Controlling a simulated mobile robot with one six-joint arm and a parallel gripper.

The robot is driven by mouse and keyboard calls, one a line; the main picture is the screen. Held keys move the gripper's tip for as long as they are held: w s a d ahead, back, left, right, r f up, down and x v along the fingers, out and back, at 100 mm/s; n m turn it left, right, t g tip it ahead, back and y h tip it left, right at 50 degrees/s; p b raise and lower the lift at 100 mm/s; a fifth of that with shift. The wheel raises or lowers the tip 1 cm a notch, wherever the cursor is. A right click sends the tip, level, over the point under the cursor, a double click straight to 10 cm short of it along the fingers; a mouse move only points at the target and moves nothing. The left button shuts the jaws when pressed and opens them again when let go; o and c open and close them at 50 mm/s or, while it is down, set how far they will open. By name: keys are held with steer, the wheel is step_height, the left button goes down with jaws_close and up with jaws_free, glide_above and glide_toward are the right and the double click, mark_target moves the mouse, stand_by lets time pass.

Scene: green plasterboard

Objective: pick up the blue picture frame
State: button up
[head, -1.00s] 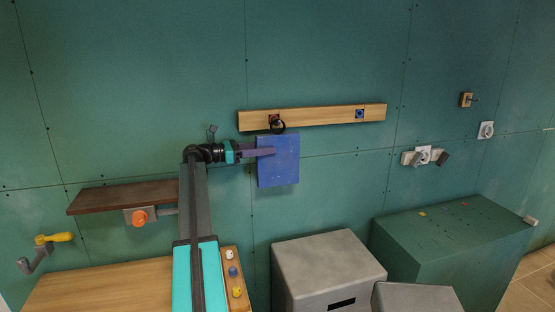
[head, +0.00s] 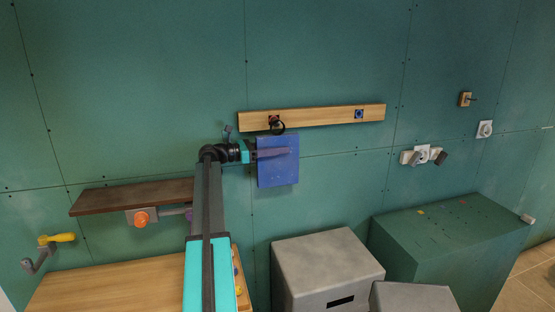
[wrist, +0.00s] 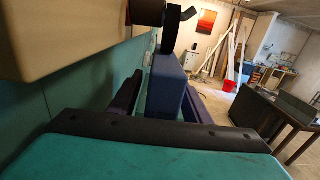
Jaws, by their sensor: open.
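The blue picture frame (head: 278,175) hangs upright below the left end of a wooden rail (head: 320,116), under a black ring (head: 277,127). In the wrist view the frame (wrist: 171,95) is a thick blue slab seen nearly edge-on. My gripper (head: 288,150) reaches in from the left, and one finger lies across the upper part of the frame's front. In the wrist view its dark fingers stand on both sides of the slab, open. I cannot tell whether either finger touches it.
A brown shelf (head: 130,197) and an orange knob (head: 141,218) are left of my arm. A grey box (head: 325,268) stands below the frame, with a green block (head: 450,240) to its right.

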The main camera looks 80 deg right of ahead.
stand_by(0.4)
jaws_close()
steer(key=shift+r, duration=0.15)
